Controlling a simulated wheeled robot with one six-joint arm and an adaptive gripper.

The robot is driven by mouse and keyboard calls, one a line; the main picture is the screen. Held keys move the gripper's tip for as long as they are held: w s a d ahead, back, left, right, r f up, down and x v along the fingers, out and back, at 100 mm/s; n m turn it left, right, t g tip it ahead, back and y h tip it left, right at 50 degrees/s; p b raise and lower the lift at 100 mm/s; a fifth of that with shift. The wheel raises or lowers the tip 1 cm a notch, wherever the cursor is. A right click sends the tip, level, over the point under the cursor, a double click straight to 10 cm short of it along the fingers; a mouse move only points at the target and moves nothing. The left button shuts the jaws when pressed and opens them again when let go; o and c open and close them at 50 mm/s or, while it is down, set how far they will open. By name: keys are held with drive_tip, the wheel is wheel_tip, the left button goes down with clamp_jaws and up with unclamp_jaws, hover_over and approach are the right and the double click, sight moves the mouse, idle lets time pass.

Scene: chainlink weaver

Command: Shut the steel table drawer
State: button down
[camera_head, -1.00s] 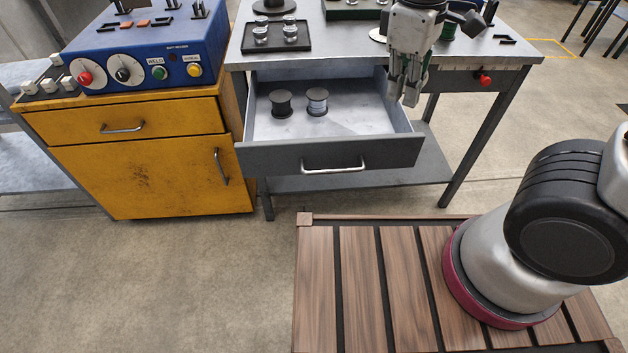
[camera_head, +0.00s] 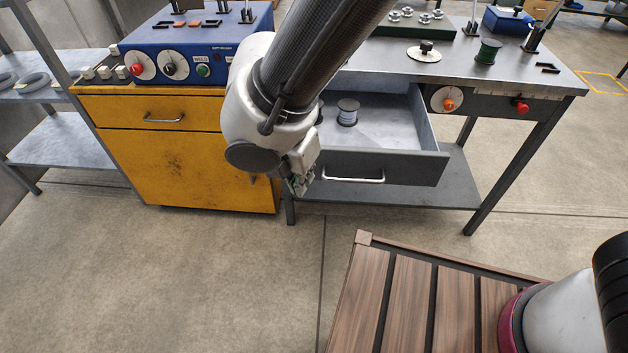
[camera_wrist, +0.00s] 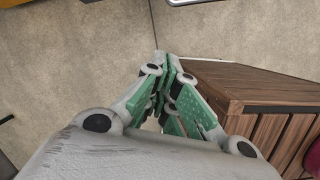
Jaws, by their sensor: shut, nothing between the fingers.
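The steel table (camera_head: 470,68) stands at the top right in the head view. Its grey drawer (camera_head: 412,167) is pulled out, with a bar handle (camera_head: 353,180) on the front. A light spool (camera_head: 348,112) stands inside; a second dark spool is mostly hidden behind my arm. My gripper (camera_head: 299,188) hangs in front of the left end of the drawer front, left of the handle, pointing down. It is shut and empty. Whether it touches the drawer cannot be told. The wrist view shows the closed fingers (camera_wrist: 172,58) above the floor.
A yellow cabinet (camera_head: 185,150) with a blue welder box (camera_head: 190,50) stands left of the table. My slatted wooden deck is in front at the lower right. Bare floor (camera_head: 220,270) lies in front of the cabinet and drawer.

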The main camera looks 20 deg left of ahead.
drive_tip(key=w+d+f, duration=0.1)
drive_tip(key=w+f, duration=0.5)
drive_tip(key=f, duration=0.2)
drive_tip(key=shift+d+f, duration=0.25)
drive_tip(key=shift+f, duration=0.05)
drive_tip(key=shift+w, duration=0.1)
